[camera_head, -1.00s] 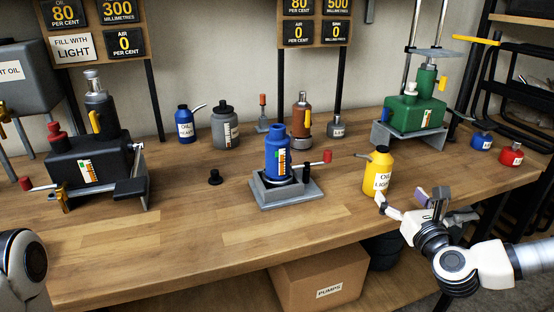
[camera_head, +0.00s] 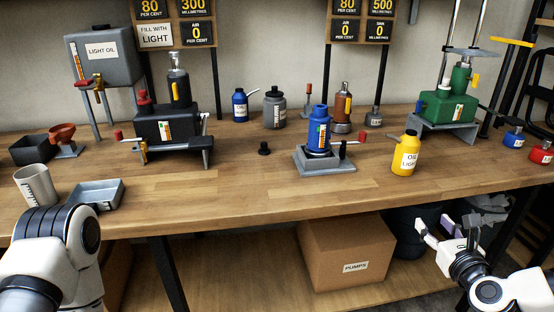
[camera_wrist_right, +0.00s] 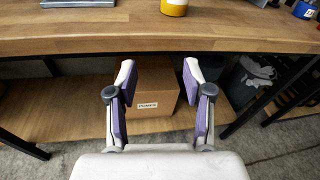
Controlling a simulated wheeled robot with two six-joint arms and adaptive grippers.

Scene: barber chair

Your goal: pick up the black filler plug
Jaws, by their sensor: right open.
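The black filler plug (camera_head: 264,149) looks like a small dark knob and stands alone on the wooden bench, left of the blue bottle jack. My right gripper (camera_head: 446,232) is open and empty, off the bench's front edge at the right, well apart from the plug. Its two purple-padded fingers stand wide apart in the right wrist view (camera_wrist_right: 159,80), with nothing between them. The plug is not in that view. My left arm shows at the lower left of the head view, but its gripper is not visible.
The blue jack (camera_head: 319,135) stands on a grey base right of the plug. A yellow oil bottle (camera_head: 405,155) is further right, a black pump unit (camera_head: 165,130) left. A grey tray (camera_head: 95,194) and metal cup (camera_head: 36,186) stand front left. The bench before the plug is clear.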

